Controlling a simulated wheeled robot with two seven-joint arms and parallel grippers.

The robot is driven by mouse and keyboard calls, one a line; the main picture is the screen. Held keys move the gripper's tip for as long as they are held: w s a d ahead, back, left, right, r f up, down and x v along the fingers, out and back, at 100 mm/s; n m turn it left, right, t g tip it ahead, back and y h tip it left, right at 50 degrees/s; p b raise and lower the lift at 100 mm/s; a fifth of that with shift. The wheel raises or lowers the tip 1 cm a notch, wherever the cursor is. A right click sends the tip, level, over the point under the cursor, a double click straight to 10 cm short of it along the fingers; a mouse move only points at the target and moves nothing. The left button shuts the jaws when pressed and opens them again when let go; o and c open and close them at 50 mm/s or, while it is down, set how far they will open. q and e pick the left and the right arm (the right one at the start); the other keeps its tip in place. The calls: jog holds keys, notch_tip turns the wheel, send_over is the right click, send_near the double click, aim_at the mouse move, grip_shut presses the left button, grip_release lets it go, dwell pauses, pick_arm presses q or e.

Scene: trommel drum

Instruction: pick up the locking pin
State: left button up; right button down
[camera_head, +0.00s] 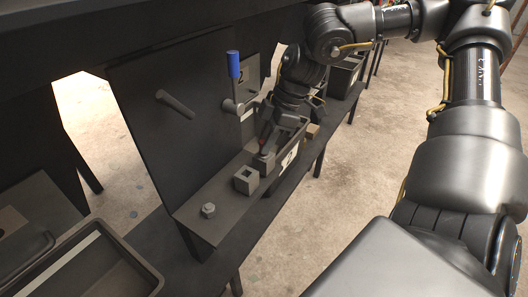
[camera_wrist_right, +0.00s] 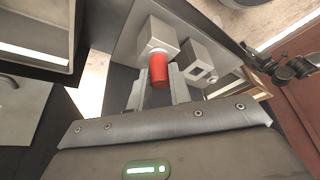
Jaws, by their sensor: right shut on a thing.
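The locking pin shows as a red grip (camera_wrist_right: 159,70) with a pale collar in the right wrist view, in front of a grey block (camera_wrist_right: 157,36). In the head view my right gripper (camera_head: 265,141) points down at the block on the narrow ledge. The pin's shank is hidden, and I cannot tell how deep it sits in the block. My left gripper is not in view.
A grey block with a square hole (camera_head: 246,180) and a hex nut (camera_head: 208,210) sit on the ledge (camera_head: 205,226). A blue-handled lever (camera_head: 233,65) and a peg (camera_head: 175,104) stick out from the dark upright panel. A tray (camera_head: 95,268) lies at lower left.

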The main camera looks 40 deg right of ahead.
jog(key=shift+r, duration=0.1)
